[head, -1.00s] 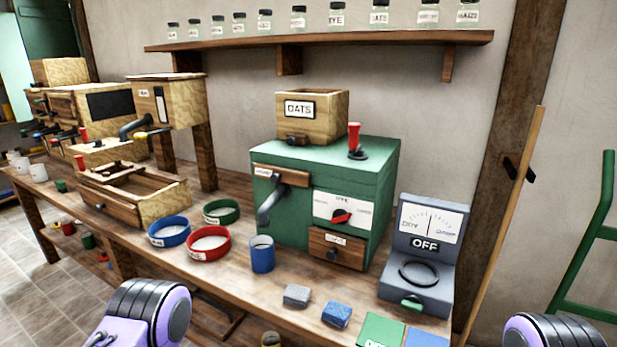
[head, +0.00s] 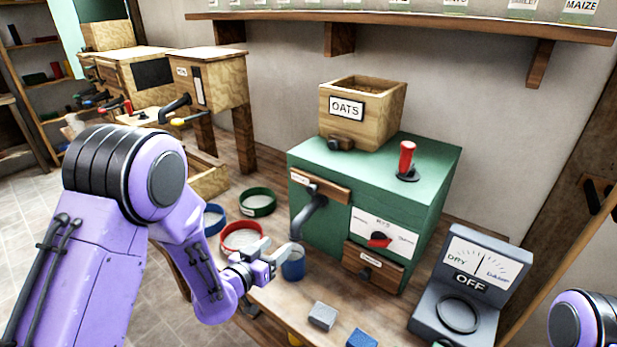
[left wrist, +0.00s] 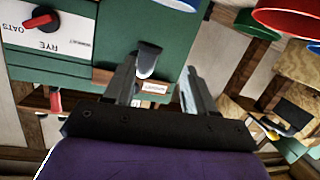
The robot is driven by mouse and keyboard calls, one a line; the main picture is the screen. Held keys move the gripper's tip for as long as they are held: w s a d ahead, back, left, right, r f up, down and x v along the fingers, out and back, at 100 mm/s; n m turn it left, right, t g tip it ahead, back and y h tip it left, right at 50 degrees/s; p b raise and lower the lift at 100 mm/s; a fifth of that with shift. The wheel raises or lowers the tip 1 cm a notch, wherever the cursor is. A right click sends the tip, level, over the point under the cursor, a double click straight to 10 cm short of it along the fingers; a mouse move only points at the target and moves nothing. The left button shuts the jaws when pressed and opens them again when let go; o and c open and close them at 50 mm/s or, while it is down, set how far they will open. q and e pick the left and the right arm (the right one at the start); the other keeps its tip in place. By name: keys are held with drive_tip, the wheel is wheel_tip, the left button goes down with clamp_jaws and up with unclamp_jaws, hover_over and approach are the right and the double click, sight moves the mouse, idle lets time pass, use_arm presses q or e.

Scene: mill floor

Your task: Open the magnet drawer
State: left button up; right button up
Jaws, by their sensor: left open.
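The green mill machine (head: 322,240) stands on the bench. A wooden drawer front (head: 335,192) with a small label sits high on its left; a dark curved handle or spout (head: 311,215) hangs before it. A second wooden drawer front (head: 385,275) with a knob sits low on the right. Both look shut; I cannot read which label says magnet. My left gripper (head: 281,250) is open and empty, in front of the machine's lower left. In the left wrist view its fingers (left wrist: 160,65) point toward the green front, a labelled wooden strip (left wrist: 172,88) beyond. My right gripper is out of view.
A blue cup (head: 293,268) stands close by my left gripper. An OATS hopper (head: 385,105) tops the machine. A grey meter reading OFF (head: 435,312) stands right; small blocks (head: 322,316) lie in front.

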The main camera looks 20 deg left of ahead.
sight(310, 190)
use_arm(q)
drive_tip(key=w+d+r+m+t+h, duration=0.2)
drive_tip(key=w+r+m+h, duration=0.15)
drive_tip(key=r, duration=0.65)
drive_tip(key=shift+n+y, duration=0.25)
drive_tip(key=p+x, duration=0.2)
drive_tip(key=x, duration=0.3)
drive_tip(key=p+x, duration=0.2)
drive_tip(key=x, duration=0.2)
drive_tip(key=shift+w+f, duration=0.2)
drive_tip(key=shift+w, duration=0.2)
drive_tip(key=shift+c, duration=0.3)
drive_tip(key=shift+f, duration=0.1)
clamp_jaws()
